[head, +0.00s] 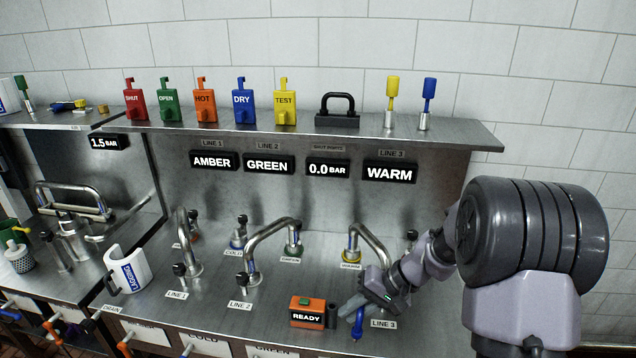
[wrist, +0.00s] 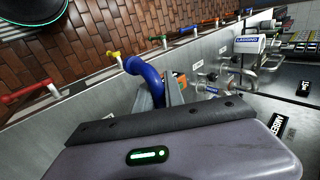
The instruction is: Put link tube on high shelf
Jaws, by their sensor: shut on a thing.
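My gripper (head: 360,303) is low over the front right of the steel bench, beside the LINE 3 label. It is shut on a blue curved tube, the link tube (head: 358,323), whose lower part hangs below the fingers near the bench's front edge. In the wrist view the blue tube (wrist: 143,70) rises between the fingers (wrist: 160,92) and bends over to the left; its lower part is hidden by the gripper body. The high shelf (head: 455,132) runs along the wall above the bench, well above my gripper.
Coloured tags, a black lockout block (head: 337,118), a yellow post (head: 391,95) and a blue post (head: 428,100) stand on the shelf. Its right end is bare. Bent steel pipes (head: 270,235) rise from the bench. An orange READY box (head: 307,311) sits left of my gripper.

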